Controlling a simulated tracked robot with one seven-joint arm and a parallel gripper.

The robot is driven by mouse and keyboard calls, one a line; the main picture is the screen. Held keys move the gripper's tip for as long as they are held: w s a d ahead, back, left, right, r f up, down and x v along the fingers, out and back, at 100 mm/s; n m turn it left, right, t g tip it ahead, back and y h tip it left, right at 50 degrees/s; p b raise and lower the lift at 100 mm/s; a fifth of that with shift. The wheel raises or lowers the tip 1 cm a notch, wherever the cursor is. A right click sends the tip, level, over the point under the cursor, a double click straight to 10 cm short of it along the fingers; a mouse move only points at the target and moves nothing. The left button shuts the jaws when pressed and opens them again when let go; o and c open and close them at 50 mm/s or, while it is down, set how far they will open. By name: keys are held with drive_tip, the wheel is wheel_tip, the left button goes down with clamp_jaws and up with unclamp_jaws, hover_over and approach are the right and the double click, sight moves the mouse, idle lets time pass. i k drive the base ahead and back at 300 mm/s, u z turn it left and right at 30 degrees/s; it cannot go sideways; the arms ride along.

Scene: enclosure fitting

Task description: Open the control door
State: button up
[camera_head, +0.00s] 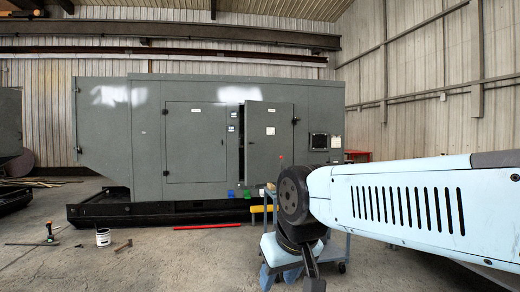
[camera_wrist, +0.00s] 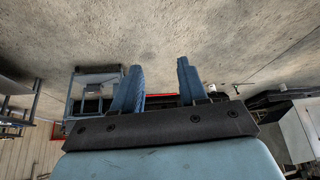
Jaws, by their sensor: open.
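A large grey enclosure (camera_head: 100,140) stands across the middle of the head view. A wide left door (camera_head: 195,142) on its front looks closed. A narrower right door (camera_head: 268,145) has a dark gap along its left edge and appears ajar. No label tells me which one is the control door. A dark control panel (camera_head: 319,142) sits to the right of these doors. My gripper (camera_wrist: 159,66) shows in the wrist view with its two blue fingers apart and nothing between them. It points along the floor, away from the enclosure doors as far as I can tell.
A blue cart (camera_head: 337,250) stands behind my arm; a blue-framed cart (camera_wrist: 95,78) also shows in the wrist view. A red bar (camera_head: 206,226), a white bucket (camera_head: 103,237) and a drill (camera_head: 50,232) lie or stand on the floor.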

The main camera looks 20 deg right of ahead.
sight(269, 125)
drive_tip(key=z, duration=0.05)
drive_tip(key=i, duration=1.55)
drive_tip(key=z, duration=0.25)
drive_tip(key=i, duration=2.15)
drive_tip(key=z, duration=0.25)
drive_tip(key=i, duration=4.4)
drive_tip(key=z, duration=0.05)
